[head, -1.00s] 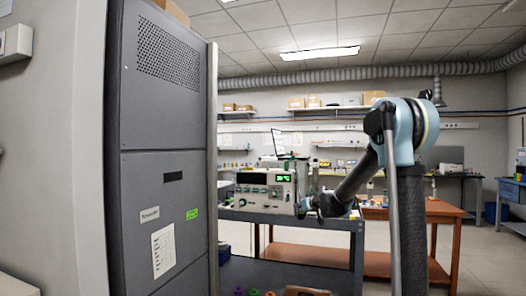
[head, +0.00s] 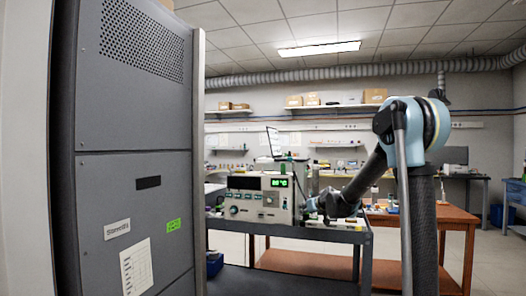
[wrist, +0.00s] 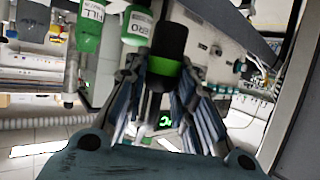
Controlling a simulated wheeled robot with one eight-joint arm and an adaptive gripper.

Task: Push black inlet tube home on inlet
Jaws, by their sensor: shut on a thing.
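A dark tube end with a bright green band (wrist: 165,68), which looks like the black inlet tube, sits between the fingers of my gripper (wrist: 160,80) in the wrist view. My gripper is shut on it. In the head view my gripper (head: 318,205) is at the right side of the classifier (head: 262,197), a pale box with a green lit display. The tube is too small to make out there. I cannot tell the inlet apart in either view, nor whether the tube touches it.
Green-labelled parts reading FILL (wrist: 90,28) and ZERO (wrist: 137,25) are close beside the tube. The classifier stands on a grey bench (head: 330,232). A tall grey cabinet (head: 135,150) fills the left. A wooden table (head: 445,213) stands behind my arm.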

